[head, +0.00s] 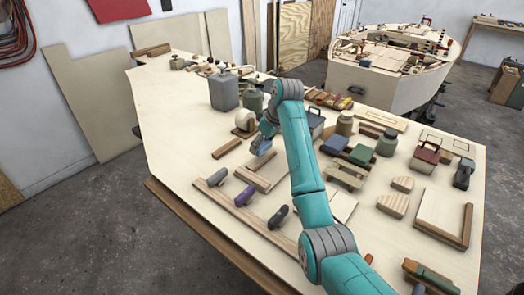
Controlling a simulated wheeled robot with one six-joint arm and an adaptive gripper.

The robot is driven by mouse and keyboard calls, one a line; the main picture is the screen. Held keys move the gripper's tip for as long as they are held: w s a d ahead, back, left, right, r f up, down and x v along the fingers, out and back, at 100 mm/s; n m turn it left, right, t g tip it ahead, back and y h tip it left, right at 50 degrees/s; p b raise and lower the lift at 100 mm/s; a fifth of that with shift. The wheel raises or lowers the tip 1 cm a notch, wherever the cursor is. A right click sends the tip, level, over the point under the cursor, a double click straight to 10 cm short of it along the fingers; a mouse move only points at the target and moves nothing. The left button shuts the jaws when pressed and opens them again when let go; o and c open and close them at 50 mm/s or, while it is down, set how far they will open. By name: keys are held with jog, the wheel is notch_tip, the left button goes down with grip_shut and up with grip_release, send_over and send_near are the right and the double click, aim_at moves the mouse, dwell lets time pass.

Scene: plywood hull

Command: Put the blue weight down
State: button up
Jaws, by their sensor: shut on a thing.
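My teal arm reaches over the plywood table, and my gripper (265,134) is shut on the blue weight (261,147). The blue weight is small in the head view and partly hidden by the gripper. It shows over the far side of a pale board with wooden strips along its edges (270,178). I cannot tell whether it touches the board or hangs just above it. A purple weight (245,196), a grey weight (217,177) and a dark weight (278,217) stand along a long wooden strip (240,213) nearer the front edge.
A large grey canister (224,92) and a cream round object (245,121) stand behind the gripper. A short wooden strip (226,149) lies to its left. Jars, a red-topped box (426,155) and blocks crowd the right side. The table's left part (165,115) is clear.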

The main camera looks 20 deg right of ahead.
aim_at(265, 145)
jog(key=shift+f, duration=1.5)
jog(key=o, duration=1.7)
jog(key=shift+f, duration=0.15)
